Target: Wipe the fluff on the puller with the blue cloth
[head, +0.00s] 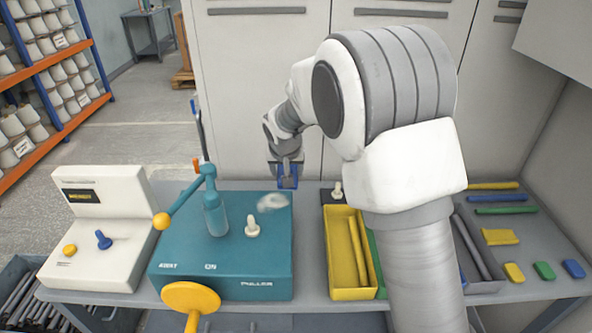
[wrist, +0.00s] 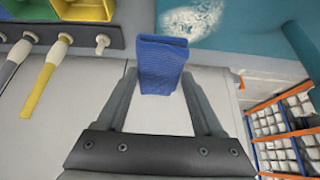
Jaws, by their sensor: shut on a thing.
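My gripper (head: 287,163) is shut on the blue cloth (head: 288,181), at the back right corner of the puller. In the wrist view the folded cloth (wrist: 162,66) sits between my fingers, just short of the fluff. I cannot tell whether the cloth touches the puller.
A teal lever with an orange knob (head: 161,221) and a white peg (head: 252,227) stand on the puller near the fluff. A yellow wheel (head: 190,298) is at its front. A white scale (head: 97,240) stands left, a yellow bin (head: 341,273) right.

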